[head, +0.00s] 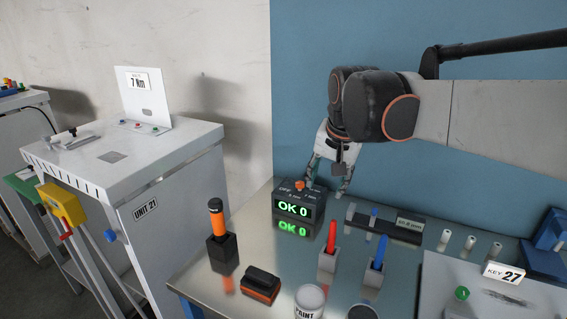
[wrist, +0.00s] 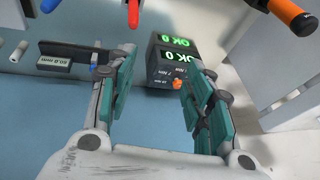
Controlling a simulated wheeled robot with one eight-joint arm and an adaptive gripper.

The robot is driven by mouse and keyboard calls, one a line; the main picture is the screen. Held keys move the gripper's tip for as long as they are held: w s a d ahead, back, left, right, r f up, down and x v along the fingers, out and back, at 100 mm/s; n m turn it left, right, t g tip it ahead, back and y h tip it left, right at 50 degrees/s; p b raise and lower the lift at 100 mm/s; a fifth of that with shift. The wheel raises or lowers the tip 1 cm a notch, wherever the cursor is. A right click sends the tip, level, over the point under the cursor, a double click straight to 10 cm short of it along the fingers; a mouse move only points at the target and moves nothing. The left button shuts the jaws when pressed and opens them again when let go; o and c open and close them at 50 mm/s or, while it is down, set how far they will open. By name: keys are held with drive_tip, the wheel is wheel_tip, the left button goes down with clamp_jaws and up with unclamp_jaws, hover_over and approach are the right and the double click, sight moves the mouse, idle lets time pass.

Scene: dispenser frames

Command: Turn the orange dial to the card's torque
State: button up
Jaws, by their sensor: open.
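The orange dial (head: 299,186) sits on top of a dark box (head: 312,208) whose green display reads "OK 0". In the wrist view the dial (wrist: 177,84) shows between my fingers, nearer the right one, with small Nm markings around it that are hard to read fully. My gripper (head: 328,182) points down just behind and right of the dial. It is open and empty, and I see no contact with the dial. Which way the dial points is unclear.
An orange-handled tool (head: 217,218) stands in a black holder at left. Red (head: 331,236) and blue (head: 380,252) tools stand upright in front. A black gauge strip (head: 385,222) lies right of the box. A paint can (head: 310,300) stands at the front edge.

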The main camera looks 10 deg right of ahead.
drive_tip(key=w+r+m+g+p, duration=0.25)
drive_tip(key=w+m+p, duration=0.2)
drive_tip(key=w, duration=1.05)
drive_tip(key=m+g+p, duration=0.2)
drive_tip(key=m+p, duration=0.3)
drive_tip(key=p, duration=0.1)
hover_over(300, 183)
wheel_tip(300, 183, down, 6)
drive_tip(key=f, duration=0.1)
wheel_tip(300, 183, down, 13)
drive_tip(key=shift+f+b, duration=0.1)
drive_tip(key=shift+b, duration=0.85)
drive_tip(key=c, duration=1)
